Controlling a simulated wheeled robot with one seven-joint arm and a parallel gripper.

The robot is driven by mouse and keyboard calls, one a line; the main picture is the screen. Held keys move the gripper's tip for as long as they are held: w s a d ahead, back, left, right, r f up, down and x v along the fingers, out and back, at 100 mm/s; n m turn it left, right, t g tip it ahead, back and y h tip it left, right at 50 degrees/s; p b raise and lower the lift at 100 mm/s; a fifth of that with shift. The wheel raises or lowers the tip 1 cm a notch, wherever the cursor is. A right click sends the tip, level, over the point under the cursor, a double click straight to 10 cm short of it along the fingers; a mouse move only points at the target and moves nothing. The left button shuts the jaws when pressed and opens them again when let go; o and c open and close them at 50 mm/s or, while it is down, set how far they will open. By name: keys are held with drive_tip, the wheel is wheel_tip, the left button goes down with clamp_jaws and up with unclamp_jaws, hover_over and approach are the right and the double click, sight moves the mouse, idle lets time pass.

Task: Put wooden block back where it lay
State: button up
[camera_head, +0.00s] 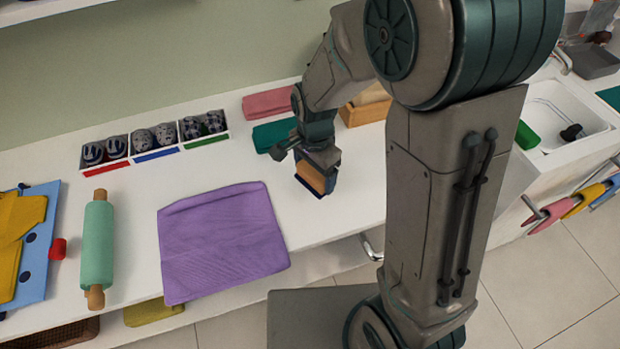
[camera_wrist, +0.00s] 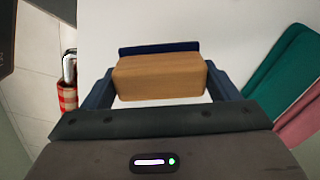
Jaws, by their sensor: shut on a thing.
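The wooden block (camera_head: 314,179) is a tan-brown rectangular piece at the front part of the white counter, right of the purple cloth. My gripper (camera_head: 318,170) is above it and shut on it. In the wrist view the wooden block (camera_wrist: 160,78) lies crosswise between the two dark blue fingers of my gripper (camera_wrist: 160,82). A dark blue strip (camera_wrist: 158,47) shows just beyond the block, and blue edges also show around it in the head view. Whether the block touches the surface below is hard to tell.
The purple cloth (camera_head: 222,240) lies left of the block. A green folded cloth (camera_head: 274,135) and a pink one (camera_head: 268,103) lie behind. A wooden box (camera_head: 366,112) stands at the back right. A green rolling pin (camera_head: 98,245) and shoe compartments (camera_head: 154,142) are farther left.

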sight(310, 182)
drive_tip(key=shift+w+a+f, duration=0.35)
drive_tip(key=shift+a, duration=0.1)
drive_tip(key=shift+f, duration=2.05)
drive_tip(key=shift+f, duration=0.2)
drive_tip(key=o, duration=0.9)
